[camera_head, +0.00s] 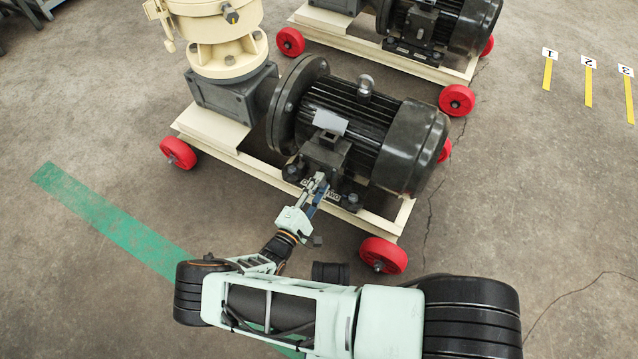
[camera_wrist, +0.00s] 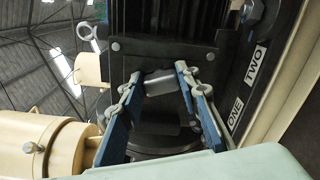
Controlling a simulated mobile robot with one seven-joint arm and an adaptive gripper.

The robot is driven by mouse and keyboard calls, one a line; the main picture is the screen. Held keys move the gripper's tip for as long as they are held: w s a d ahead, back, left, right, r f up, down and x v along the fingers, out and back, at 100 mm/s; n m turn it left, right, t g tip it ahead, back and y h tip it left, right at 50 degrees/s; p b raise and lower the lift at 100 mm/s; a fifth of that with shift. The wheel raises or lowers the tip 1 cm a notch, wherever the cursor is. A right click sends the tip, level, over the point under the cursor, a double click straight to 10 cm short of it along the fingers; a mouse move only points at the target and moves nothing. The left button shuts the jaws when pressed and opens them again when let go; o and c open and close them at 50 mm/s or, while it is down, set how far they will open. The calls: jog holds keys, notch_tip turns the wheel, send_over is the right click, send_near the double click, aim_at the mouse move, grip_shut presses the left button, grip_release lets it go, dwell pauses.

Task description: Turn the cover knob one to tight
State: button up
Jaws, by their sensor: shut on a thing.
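My gripper (camera_head: 319,184) reaches the dark terminal box (camera_head: 326,152) on the side of the black motor (camera_head: 345,115). In the wrist view its two blue-padded fingers (camera_wrist: 158,76) stand on either side of a short grey knob (camera_wrist: 158,85) and are shut on it. The knob sits in front of the dark housing. A white label reading ONE (camera_wrist: 235,112) and another reading TWO (camera_wrist: 257,65) are to the right of the fingers. In the head view the gripper hides the knob, and its turn angle cannot be read.
The motor stands on a cream frame (camera_head: 375,222) with red wheels (camera_head: 383,255). A cream pellet mill body (camera_head: 222,55) joins it at left. A second motor cart (camera_head: 425,62) stands behind. Open concrete floor lies to the right.

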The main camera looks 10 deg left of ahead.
jog(key=shift+a+f+m+p, duration=0.1)
jog(key=shift+m+p, duration=0.35)
jog(key=shift+m, duration=1.65)
jog(key=o, duration=1.2)
jog(key=shift+c, duration=0.2)
jog(key=v, duration=0.7)
jog(key=shift+s, duration=0.3)
